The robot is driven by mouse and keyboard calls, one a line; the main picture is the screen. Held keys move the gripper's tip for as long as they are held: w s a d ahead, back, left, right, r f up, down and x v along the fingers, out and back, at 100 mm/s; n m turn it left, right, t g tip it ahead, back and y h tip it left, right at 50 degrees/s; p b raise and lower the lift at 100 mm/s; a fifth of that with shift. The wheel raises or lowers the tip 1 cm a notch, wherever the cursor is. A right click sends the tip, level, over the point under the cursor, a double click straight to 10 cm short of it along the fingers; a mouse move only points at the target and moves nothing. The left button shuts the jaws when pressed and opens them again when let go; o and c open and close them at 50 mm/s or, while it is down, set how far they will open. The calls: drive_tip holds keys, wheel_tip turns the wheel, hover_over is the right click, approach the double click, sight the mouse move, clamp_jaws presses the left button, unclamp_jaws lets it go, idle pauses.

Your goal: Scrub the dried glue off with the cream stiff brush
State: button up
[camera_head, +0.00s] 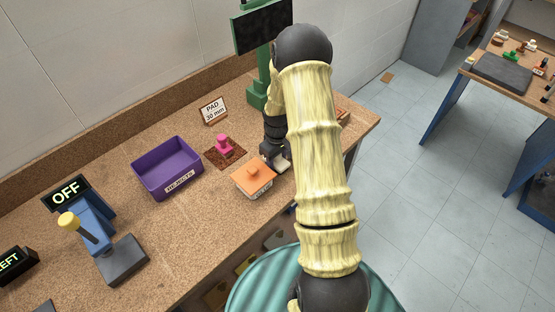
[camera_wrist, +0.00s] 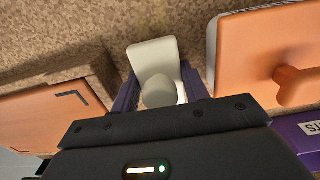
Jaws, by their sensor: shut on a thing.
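My gripper (camera_wrist: 160,90) is shut on the cream brush (camera_wrist: 153,56), which has a flat pale block and a rounded knob between the two dark fingers. Its underside is hidden, so I cannot tell whether it touches the bench. In the head view, my gripper (camera_head: 274,153) is low over the bench, just right of an orange knobbed block (camera_head: 251,181). The orange block (camera_wrist: 262,60) is also close on the right in the wrist view. A wooden board (camera_wrist: 48,118) with a black corner mark is at left in the wrist view. I cannot make out dried glue.
A pink knobbed thing (camera_head: 225,142) stands on a dark brown patch (camera_head: 237,154). Left of it are a purple REJECTS bin (camera_head: 167,168) and a blue lever unit (camera_head: 95,225). A PAD 30 mm sign (camera_head: 213,109) and green stand (camera_head: 257,93) are behind.

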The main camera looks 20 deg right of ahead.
drive_tip(key=shift+w+a+f, duration=0.1)
drive_tip(key=shift+w+a, duration=0.15)
drive_tip(key=shift+w, duration=0.35)
drive_tip(key=shift+w+a+f, duration=0.1)
drive_tip(key=shift+w+a, duration=0.15)
drive_tip(key=shift+w, duration=0.35)
drive_tip(key=shift+s, duration=0.15)
drive_tip(key=shift+s+d, duration=0.25)
drive_tip(key=shift+s, duration=0.4)
drive_tip(key=shift+s+d, duration=0.25)
drive_tip(key=shift+s, duration=0.35)
drive_tip(key=shift+s+r, duration=0.1)
drive_tip(key=shift+s+d+r, duration=0.1)
drive_tip(key=shift+s+d, duration=0.15)
drive_tip(key=shift+s, duration=0.3)
drive_tip(key=shift+s+d+r, duration=0.1)
drive_tip(key=shift+s+d, duration=0.15)
drive_tip(key=shift+s, duration=0.25)
drive_tip(key=shift+s+d+f, duration=0.1)
drive_tip(key=shift+s+d, duration=0.15)
drive_tip(key=shift+s, duration=0.45)
drive_tip(key=shift+s+d+f, duration=0.1)
drive_tip(key=shift+s+d, duration=0.1)
drive_tip(key=shift+s, duration=0.45)
